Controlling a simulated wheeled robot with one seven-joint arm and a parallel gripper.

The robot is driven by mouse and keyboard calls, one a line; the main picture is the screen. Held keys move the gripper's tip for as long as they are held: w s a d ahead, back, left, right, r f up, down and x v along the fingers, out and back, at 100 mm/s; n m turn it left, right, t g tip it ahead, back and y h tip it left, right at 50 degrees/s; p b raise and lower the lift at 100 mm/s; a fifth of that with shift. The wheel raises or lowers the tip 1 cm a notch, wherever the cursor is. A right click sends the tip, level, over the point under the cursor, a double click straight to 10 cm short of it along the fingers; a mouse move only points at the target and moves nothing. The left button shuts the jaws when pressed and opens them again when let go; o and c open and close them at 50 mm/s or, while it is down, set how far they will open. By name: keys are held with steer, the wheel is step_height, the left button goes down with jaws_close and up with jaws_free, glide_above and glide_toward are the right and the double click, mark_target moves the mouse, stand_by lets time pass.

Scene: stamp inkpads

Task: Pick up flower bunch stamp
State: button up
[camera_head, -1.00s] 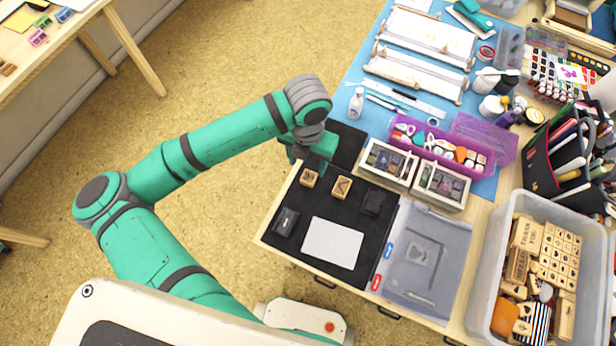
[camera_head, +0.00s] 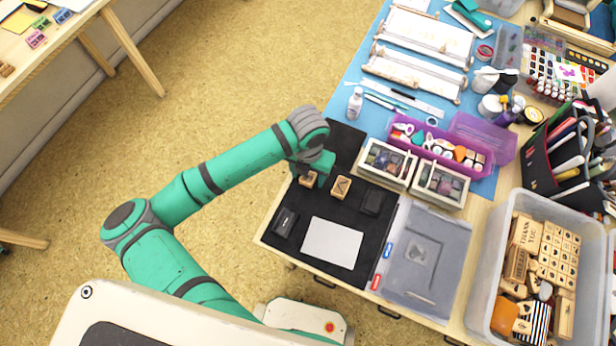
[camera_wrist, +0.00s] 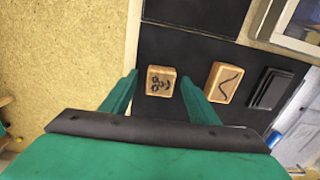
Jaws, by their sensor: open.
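The flower bunch stamp is a small wooden block with a dark flower design, lying on the black mat (camera_head: 347,262). In the wrist view the flower bunch stamp (camera_wrist: 161,81) shows between the tips of my open gripper (camera_wrist: 159,82), close to both fingers. In the head view my gripper (camera_head: 312,178) is over the mat's left edge, and the flower bunch stamp (camera_head: 308,179) is partly hidden by it. I cannot tell whether the fingers touch the stamp.
A second wooden stamp (camera_wrist: 224,83) with a wavy line lies just right of my right finger. A black inkpad (camera_wrist: 271,89) lies beyond it. A white card (camera_head: 332,242) and another black inkpad (camera_head: 285,222) lie nearer on the mat. White boxes (camera_head: 386,163) stand at the mat's right.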

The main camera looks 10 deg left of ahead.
steer(key=c, duration=1.1)
steer(key=shift+r, duration=0.1)
steer(key=shift+r, duration=0.5)
steer(key=shift+s+d+r, duration=1.5)
steer(key=shift+d+r, duration=0.3)
steer(key=shift+r, duration=0.15)
steer(key=shift+s+d+r, duration=1.45)
steer(key=shift+d+r, duration=0.35)
steer(key=shift+r, duration=0.2)
steer(key=shift+s+d+r, duration=1.5)
steer(key=shift+d+r, duration=0.3)
steer(key=shift+r, duration=0.15)
